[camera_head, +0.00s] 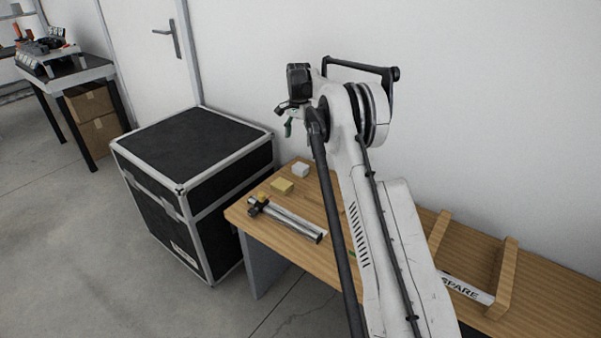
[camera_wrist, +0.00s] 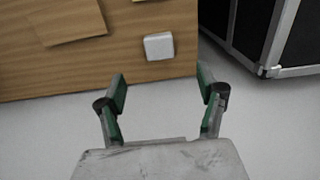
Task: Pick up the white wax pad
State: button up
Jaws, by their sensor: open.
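The white wax pad (camera_head: 300,170) appears as a small white block on the wooden bench, near its back left corner. In the wrist view the pad (camera_wrist: 159,46) lies flat near the bench edge, ahead of the fingertips and between their lines. My gripper (camera_wrist: 162,78) is open and empty, its green-padded fingers spread wider than the pad. In the head view my gripper (camera_head: 288,126) hangs above the back of the bench, apart from the pad.
A black case (camera_head: 195,150) stands left of the bench (camera_head: 290,254). A wooden rack (camera_head: 503,280) is at the right. The wall is close behind.

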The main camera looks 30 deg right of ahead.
aim_at(300, 166)
jog(key=f+b, duration=0.1)
jog(key=f, duration=0.3)
jog(key=f+b, duration=0.1)
jog(key=f, duration=0.4)
jog(key=shift+w+d+f, duration=0.1)
jog(key=shift+d+f, duration=0.1)
jog(key=shift+f, duration=0.05)
jog(key=shift+d+f+b, duration=0.2)
jog(key=shift+f+b, duration=0.8)
jog(key=shift+f, duration=1.6)
jog(key=shift+c, duration=0.5)
jog(key=c, duration=1.1)
jog(key=shift+o, duration=0.2)
jog(key=shift+r, duration=0.1)
